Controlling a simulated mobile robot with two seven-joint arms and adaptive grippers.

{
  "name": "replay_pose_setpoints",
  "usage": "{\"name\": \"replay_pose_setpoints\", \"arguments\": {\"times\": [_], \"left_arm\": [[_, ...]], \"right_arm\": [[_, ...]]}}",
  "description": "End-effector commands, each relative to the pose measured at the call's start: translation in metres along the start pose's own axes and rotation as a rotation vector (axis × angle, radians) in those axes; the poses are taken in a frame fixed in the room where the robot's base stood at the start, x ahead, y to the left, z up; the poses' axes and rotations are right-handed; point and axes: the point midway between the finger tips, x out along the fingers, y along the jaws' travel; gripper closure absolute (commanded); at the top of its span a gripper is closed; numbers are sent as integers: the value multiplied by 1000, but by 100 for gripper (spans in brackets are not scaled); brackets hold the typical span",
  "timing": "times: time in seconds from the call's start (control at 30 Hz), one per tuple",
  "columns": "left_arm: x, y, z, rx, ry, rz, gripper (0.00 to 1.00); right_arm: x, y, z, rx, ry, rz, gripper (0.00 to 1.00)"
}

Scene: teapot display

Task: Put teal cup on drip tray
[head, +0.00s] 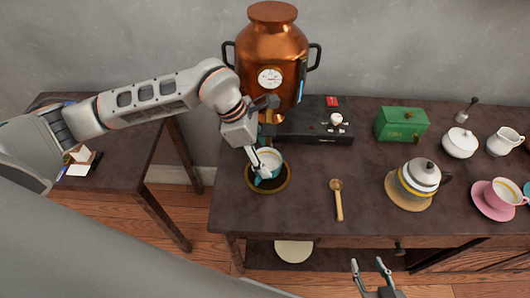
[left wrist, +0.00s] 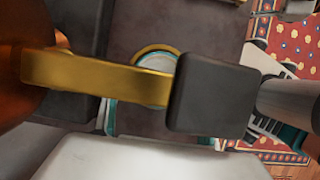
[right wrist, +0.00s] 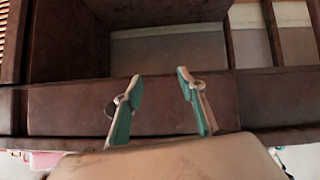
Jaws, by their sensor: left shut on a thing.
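The teal cup (head: 270,156), white inside, is at the round dark drip tray with a gold rim (head: 288,184), in front of the copper urn. My left gripper (head: 264,171) is shut on the cup's near side. The cup overlaps the far part of the tray; I cannot tell whether it rests on it or hangs just above. In the left wrist view a gold bar and a dark block hide much of the cup (left wrist: 152,60). My right gripper (head: 372,266) is open and empty by the table's front edge; its spread fingers show in the right wrist view (right wrist: 160,103).
The copper urn (head: 270,50) stands close behind the cup. A black box (head: 318,127) is right of it. A gold spoon (head: 337,200), a teapot (head: 418,180), a green box (head: 401,124) and a pink cup (head: 500,192) stand further right. The table between tray and spoon is clear.

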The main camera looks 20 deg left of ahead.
Motion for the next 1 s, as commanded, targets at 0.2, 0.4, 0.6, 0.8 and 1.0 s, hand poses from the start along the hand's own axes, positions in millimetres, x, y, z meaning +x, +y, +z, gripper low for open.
{"name": "replay_pose_setpoints", "arguments": {"times": [0.2, 0.4, 0.6, 0.8, 1.0], "left_arm": [[2, 0, -1, 1, 0, 0, 66], [2, 0, -1, 0, 0, 0, 25], [2, 0, -1, 0, 0, 0, 25], [-8, 1, 0, 0, 0, 3, 25], [-45, 2, 0, 1, 0, 6, 25]], "right_arm": [[0, -6, 2, 12, -3, -4, 60], [0, -4, 2, 11, -4, -2, 60], [-1, -4, 2, 8, -4, -2, 60], [-1, -3, 0, 8, -1, -1, 60], [-2, -2, -2, 7, 0, 0, 60]]}}
